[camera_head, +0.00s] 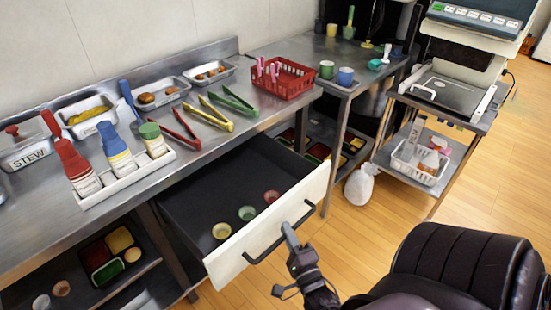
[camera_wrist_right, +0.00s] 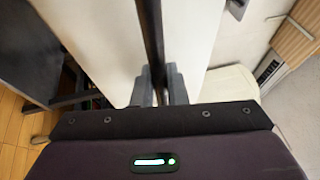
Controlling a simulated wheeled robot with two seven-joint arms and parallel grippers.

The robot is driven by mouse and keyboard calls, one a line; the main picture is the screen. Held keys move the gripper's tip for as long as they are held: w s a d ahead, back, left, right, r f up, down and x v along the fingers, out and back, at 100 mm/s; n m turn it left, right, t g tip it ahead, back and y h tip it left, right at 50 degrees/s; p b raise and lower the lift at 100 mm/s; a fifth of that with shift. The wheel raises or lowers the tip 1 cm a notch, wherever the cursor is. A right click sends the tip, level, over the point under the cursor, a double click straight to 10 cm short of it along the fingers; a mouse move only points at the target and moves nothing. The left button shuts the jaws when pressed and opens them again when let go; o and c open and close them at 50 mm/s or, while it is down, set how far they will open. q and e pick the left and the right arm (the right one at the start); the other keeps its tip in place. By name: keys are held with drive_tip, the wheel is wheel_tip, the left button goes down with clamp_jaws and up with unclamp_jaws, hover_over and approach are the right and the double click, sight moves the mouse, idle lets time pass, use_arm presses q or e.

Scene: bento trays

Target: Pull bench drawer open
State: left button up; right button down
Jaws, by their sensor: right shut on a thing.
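The bench drawer (camera_head: 262,240) has a white front and a dark inside, and it stands pulled well out from under the steel bench (camera_head: 112,190). Its dark bar handle (camera_head: 268,248) runs along the front. My right gripper (camera_head: 289,232) is shut on the handle near its middle. In the right wrist view, the gripper fingers (camera_wrist_right: 161,85) sit on both sides of the dark handle bar (camera_wrist_right: 151,40), with the white drawer front (camera_wrist_right: 100,45) behind. Several small cups, among them a yellow one (camera_head: 221,231), stand inside the drawer. My left gripper is not in view.
On the bench are red tongs (camera_head: 181,130), yellow tongs (camera_head: 214,113), green tongs (camera_head: 233,101), a bottle holder (camera_head: 125,180) and a red basket (camera_head: 285,80). A white bag (camera_head: 361,184) lies on the floor to the right.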

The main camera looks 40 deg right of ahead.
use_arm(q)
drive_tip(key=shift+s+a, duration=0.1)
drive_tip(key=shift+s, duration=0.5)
use_arm(e)
drive_tip(key=shift+s, duration=0.8)
drive_tip(key=c, duration=1.5)
unclamp_jaws()
drive_tip(key=shift+o, duration=0.2)
drive_tip(key=shift+s, duration=0.1)
